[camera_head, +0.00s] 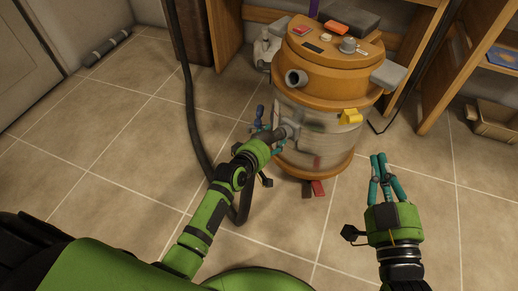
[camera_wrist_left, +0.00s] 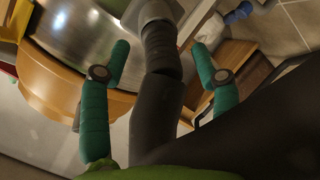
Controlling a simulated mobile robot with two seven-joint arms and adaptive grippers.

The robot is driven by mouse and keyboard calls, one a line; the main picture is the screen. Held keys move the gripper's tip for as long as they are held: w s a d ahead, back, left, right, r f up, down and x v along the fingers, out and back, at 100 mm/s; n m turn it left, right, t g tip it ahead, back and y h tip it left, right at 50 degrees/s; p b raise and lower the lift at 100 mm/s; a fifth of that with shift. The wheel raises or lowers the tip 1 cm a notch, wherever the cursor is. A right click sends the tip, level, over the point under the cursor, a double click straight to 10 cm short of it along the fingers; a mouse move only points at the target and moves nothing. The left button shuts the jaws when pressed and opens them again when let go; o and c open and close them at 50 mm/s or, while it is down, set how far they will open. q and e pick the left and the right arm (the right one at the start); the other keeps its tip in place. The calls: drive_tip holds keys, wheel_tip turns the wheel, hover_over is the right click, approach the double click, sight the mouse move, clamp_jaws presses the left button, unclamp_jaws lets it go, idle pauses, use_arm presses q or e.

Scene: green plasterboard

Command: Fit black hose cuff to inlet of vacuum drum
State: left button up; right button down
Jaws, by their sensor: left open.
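The vacuum drum (camera_head: 335,82) stands upright, with an orange lid and a clear body. A light grey fitting (camera_head: 286,131) sticks out from its side; in the left wrist view it (camera_wrist_left: 155,10) meets the end of the black hose cuff (camera_wrist_left: 160,52). How deep the cuff sits in it is unclear. My left gripper (camera_head: 270,127) is open at the drum's side, its teal fingers (camera_wrist_left: 160,58) on either side of the cuff and apart from it. My right gripper (camera_head: 380,158) is shut and empty above the floor, right of the drum.
The black hose (camera_head: 188,105) hangs from above and loops over the floor to the cuff. Another grey port (camera_head: 296,77) shows on the orange lid. A wooden shelf (camera_head: 455,75) and a small box (camera_head: 494,122) stand at right.

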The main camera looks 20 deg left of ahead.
use_arm(q)
drive_tip(key=v, duration=0.9)
